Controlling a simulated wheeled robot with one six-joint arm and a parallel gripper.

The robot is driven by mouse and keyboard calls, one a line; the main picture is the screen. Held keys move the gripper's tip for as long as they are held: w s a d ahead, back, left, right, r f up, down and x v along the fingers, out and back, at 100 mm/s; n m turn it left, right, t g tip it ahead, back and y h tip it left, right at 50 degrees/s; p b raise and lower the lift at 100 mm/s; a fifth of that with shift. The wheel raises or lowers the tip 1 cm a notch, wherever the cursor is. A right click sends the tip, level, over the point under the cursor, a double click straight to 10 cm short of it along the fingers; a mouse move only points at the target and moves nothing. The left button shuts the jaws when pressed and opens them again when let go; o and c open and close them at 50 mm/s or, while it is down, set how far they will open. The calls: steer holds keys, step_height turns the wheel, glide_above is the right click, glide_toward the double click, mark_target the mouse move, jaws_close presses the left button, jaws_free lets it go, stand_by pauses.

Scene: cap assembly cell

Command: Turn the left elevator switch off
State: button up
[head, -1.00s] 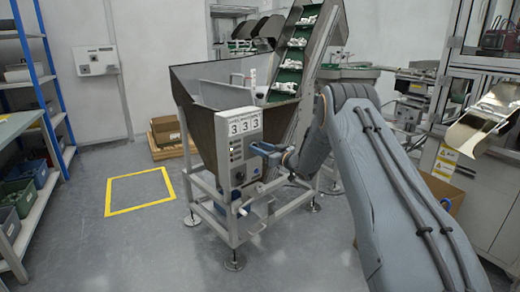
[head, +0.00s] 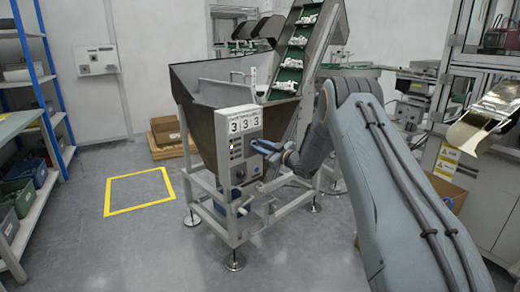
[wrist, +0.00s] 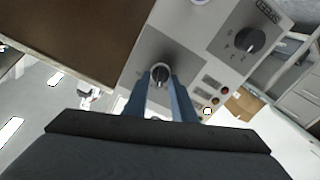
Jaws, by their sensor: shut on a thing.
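The left elevator (head: 213,110) is a hopper machine with a sloping green conveyor, standing on a metal frame. Its grey control panel (head: 249,170) carries the digits 333 on the front. In the wrist view, a small dark rotary switch (wrist: 160,72) sits on a grey plate of the panel. My gripper (wrist: 161,77) has its two blue fingers shut on this switch, one on either side. In the head view, my gripper (head: 262,148) is at the panel's right side and hides the switch there.
A larger black knob (wrist: 249,41) marked SPEED is beside the switch, with several small buttons (wrist: 209,103) below. A blue shelf rack (head: 50,80) stands at left. Floor inside and around the yellow square (head: 139,206) is clear.

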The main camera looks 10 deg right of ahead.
steer(key=shift+f+n+b, duration=0.1)
steer(key=shift+n+b, duration=0.75)
steer(key=shift+n, duration=1.35)
steer(key=o, duration=1)
steer(key=shift+v, duration=3.95)
steer(key=shift+a, duration=0.1)
